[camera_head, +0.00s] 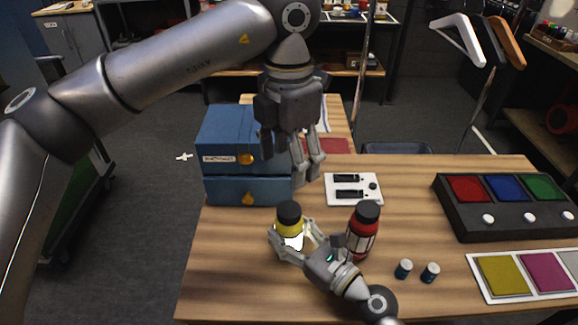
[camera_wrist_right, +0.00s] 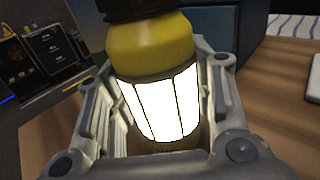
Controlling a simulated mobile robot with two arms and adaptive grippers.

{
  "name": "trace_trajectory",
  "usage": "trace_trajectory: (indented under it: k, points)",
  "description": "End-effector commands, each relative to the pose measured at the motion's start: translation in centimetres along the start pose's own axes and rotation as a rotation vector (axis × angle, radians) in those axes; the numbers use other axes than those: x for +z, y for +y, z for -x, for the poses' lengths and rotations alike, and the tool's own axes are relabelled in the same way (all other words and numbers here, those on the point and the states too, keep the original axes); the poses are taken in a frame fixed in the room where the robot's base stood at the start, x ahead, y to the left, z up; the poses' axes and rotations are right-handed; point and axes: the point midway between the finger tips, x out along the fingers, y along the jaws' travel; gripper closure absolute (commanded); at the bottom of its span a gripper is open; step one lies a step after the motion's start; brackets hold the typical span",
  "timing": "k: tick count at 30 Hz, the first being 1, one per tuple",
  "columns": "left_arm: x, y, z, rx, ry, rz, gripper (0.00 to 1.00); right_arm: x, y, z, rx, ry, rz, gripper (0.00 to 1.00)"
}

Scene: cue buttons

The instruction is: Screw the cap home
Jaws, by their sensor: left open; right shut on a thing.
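A yellow bottle (camera_head: 292,229) with a white label and a black cap (camera_head: 289,210) stands upright at the front left of the table. My right gripper (camera_head: 292,240) is shut on the yellow bottle, around its label; the bottle also fills the right wrist view (camera_wrist_right: 152,50), with its cap (camera_wrist_right: 135,8) cut off by the top edge. My left gripper (camera_head: 308,176) is open and empty, fingers down, above and behind the bottle cap. A red bottle (camera_head: 362,236) with a dark cap (camera_head: 367,211) stands to the right, partly behind my right gripper.
Two small dark vials (camera_head: 403,268) stand right of the red bottle. Blue drawer boxes (camera_head: 235,165) stand behind left. A white switch panel (camera_head: 354,189) lies behind. A black console (camera_head: 500,218) with coloured panels and a colour swatch card (camera_head: 525,276) are at the right.

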Motion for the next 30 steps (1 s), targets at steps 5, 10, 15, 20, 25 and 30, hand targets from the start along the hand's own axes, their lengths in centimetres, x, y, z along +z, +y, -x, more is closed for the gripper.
trace_trajectory:
  k: [5,10,15,20,25,30]
  points:
    - [0.0,0.0,0.0,0.000,0.000,0.000,0.35,0.0,0.0,0.0,0.000,0.000,0.000,1.00]
    - [0.0,0.0,0.0,0.000,0.000,0.000,0.35,0.0,0.0,0.0,0.000,0.000,0.000,0.34]
    - [0.0,0.0,0.0,0.000,0.000,0.000,0.35,0.0,0.0,0.0,0.000,0.000,0.000,0.26]
    - [0.0,0.0,0.0,0.000,0.001,0.000,0.35,0.0,0.0,0.0,0.000,0.000,0.000,0.26]
    - [0.0,0.0,0.0,0.000,0.001,0.000,0.35,-0.1,0.0,0.9,0.000,0.001,0.000,0.26]
    - [0.0,0.0,0.0,0.000,0.000,0.000,0.35,-0.2,0.0,3.8,0.000,0.005,0.001,0.26]
